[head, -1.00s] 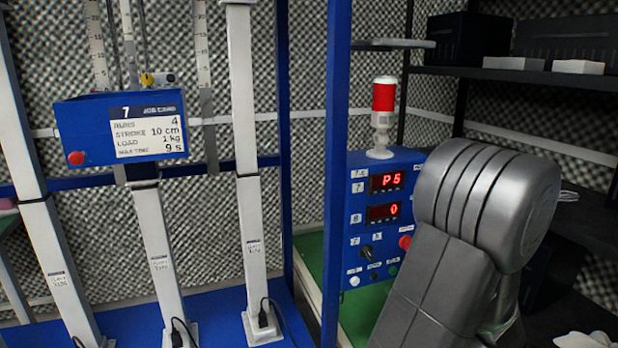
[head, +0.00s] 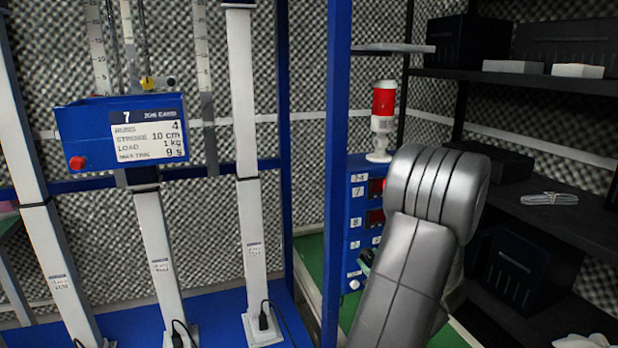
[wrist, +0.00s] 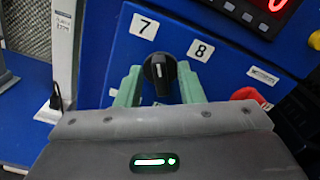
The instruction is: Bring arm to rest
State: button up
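In the wrist view, my gripper (wrist: 160,86) has its two pale green fingers apart, one on each side of a black rotary knob (wrist: 160,72). A gap shows on both sides of the knob; contact is not visible. The knob sits on the blue control panel (wrist: 112,60) below the labels 7 and 8, its white mark close to vertical. In the head view, my grey arm stands in front of the blue panel (head: 355,230) and covers most of its displays and controls. My gripper is hidden there behind the arm.
A red and white signal light (head: 383,110) stands on the panel box. A blue post (head: 338,150) rises just left of it. The job card box (head: 122,135) hangs further left. Dark shelves (head: 560,220) stand at right. A red button (wrist: 247,95) is right of my gripper.

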jog(key=shift+d+r+m+p, duration=0.1)
jog(key=shift+r+m+p, duration=0.1)
jog(key=shift+m+p, duration=1.8)
jog(key=shift+d+r+m+p, duration=0.15)
jog(key=shift+m+p, duration=0.85)
jog(key=shift+p, duration=1.95)
jog(key=shift+s+d+f+m+p, duration=0.15)
jog(key=shift+s+m+p, duration=0.25)
jog(key=shift+m+p, duration=0.7)
jog(key=shift+s+d+f+m+p, duration=0.15)
jog(key=shift+s+m+p, duration=0.4)
jog(key=shift+p, duration=0.85)
jog(key=shift+s+d+m+p, duration=0.15)
jog(key=shift+s+m+p, duration=0.05)
jog(key=shift+m+p, duration=0.95)
